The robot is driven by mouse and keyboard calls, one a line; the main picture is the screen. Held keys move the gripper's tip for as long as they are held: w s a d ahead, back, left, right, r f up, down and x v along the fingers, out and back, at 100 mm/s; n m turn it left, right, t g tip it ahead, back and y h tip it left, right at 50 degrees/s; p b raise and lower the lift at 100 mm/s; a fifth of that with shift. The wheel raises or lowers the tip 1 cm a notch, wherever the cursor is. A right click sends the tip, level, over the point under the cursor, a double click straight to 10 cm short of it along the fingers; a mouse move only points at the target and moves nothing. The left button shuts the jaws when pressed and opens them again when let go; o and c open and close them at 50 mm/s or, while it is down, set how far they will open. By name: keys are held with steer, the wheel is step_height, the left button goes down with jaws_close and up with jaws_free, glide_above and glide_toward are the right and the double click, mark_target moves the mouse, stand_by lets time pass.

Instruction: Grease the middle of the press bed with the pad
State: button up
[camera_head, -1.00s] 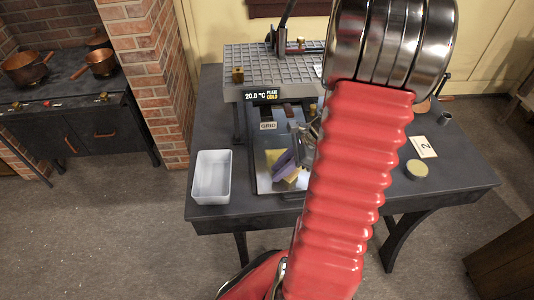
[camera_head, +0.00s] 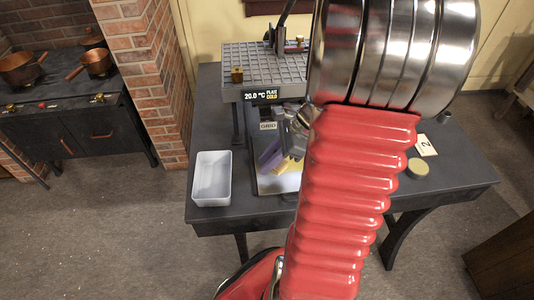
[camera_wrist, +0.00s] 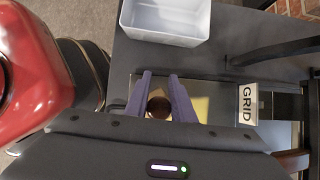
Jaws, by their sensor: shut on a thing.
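My gripper (camera_wrist: 160,80) has purple fingers shut on the pad (camera_wrist: 158,104), of which a brown round top shows between them in the wrist view. In the head view my gripper (camera_head: 270,156) is over the press bed (camera_head: 276,187), with a tan piece of the pad (camera_head: 284,166) beside the fingers. The bed is a flat pale plate with a yellow area, below the grey gridded upper plate. Whether the pad touches the bed cannot be told. My arm hides the bed's right part.
A white open bin (camera_head: 212,178) stands left of the bed on the dark table. The gridded press plate (camera_head: 265,60) overhangs behind, with a "20.0 °C COLD" display (camera_head: 262,96). A GRID label (camera_wrist: 247,104) is beside the bed. A round tin (camera_head: 418,168) and a "2" card (camera_head: 425,145) lie right.

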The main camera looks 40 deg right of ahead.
steer(key=shift+r, duration=1.55)
